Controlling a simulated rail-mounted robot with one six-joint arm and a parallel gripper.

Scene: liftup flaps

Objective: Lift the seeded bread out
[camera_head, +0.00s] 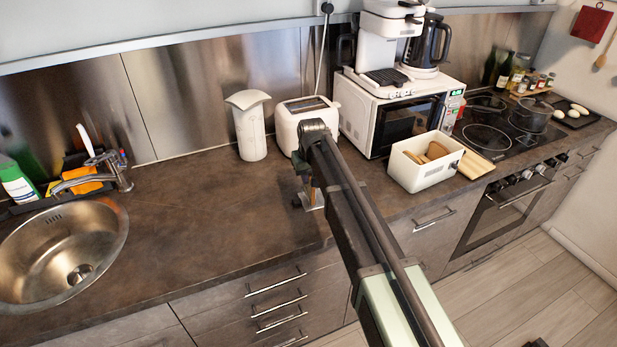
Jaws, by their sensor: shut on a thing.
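A white bread box (424,177) stands open on the counter to the right of my arm. Several brown bread slices (436,151) show inside it; I cannot tell which is seeded. My gripper (312,200) is left of the box, in front of the toaster, low over the counter and apart from the box. It is small and partly hidden by my arm. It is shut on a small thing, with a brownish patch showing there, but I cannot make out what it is.
A white toaster (298,112) and a white canister (250,128) stand behind my gripper. A microwave (378,112) with a coffee machine on top is behind the box. A wooden board (477,166) lies right of the box. The counter left of my gripper is clear up to the sink (62,235).

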